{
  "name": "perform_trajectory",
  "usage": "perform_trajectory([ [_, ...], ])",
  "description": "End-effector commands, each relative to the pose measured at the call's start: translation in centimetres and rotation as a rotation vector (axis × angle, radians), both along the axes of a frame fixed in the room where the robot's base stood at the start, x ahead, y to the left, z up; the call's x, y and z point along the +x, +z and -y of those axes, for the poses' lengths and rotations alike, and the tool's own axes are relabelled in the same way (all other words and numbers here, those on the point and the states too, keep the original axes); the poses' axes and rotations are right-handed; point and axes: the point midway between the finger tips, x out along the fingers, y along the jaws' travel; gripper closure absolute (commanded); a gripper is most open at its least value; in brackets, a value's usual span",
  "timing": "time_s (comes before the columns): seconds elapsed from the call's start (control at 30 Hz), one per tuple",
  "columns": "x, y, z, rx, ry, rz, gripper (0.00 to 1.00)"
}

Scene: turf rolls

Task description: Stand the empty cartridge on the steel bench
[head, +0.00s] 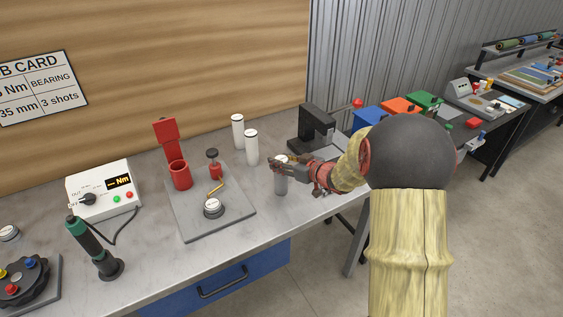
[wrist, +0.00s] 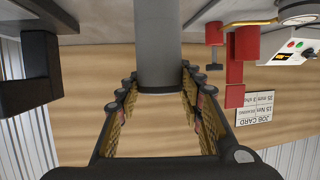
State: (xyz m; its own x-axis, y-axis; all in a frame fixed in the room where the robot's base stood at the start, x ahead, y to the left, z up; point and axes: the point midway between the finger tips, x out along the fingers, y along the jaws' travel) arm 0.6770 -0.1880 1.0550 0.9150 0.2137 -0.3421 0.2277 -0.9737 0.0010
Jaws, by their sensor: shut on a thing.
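The grey cartridge (head: 281,182) stands upright in my gripper (head: 288,168) at the right part of the steel bench (head: 160,265). Its pale top shows above the fingers. Its lower end is at or just above the bench; I cannot tell whether it touches. In the wrist view, which is upside down, the grey cartridge (wrist: 158,45) is between the two fingers of my gripper (wrist: 157,88), which are shut on it. Two white cartridges, one (head: 238,132) farther back and one (head: 251,148) nearer, stand upright to its left.
A grey plate (head: 235,222) with a red holder (head: 180,175) and a red-based plunger tool (head: 214,165) lies to the left. A black press (head: 317,125) stands behind my gripper. A meter box (head: 100,190) and a driver (head: 95,248) are farther left. Some bench in front is bare.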

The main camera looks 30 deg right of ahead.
Motion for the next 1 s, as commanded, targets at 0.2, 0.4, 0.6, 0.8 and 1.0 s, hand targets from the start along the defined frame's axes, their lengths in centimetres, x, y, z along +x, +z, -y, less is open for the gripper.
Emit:
perform_trajectory([
  [0.2,0.0,-0.2,0.0,0.001,0.0,-0.001,0.54],
  [0.4,0.0,-0.2,0.0,0.001,0.0,-0.001,0.45],
  [0.6,0.0,-0.2,0.0,0.001,0.0,-0.001,0.45],
  [0.8,-0.7,0.4,0.2,0.0,-0.001,-0.001,0.45],
  [1.0,-4.0,1.9,1.1,0.0,-0.004,-0.001,0.45],
])
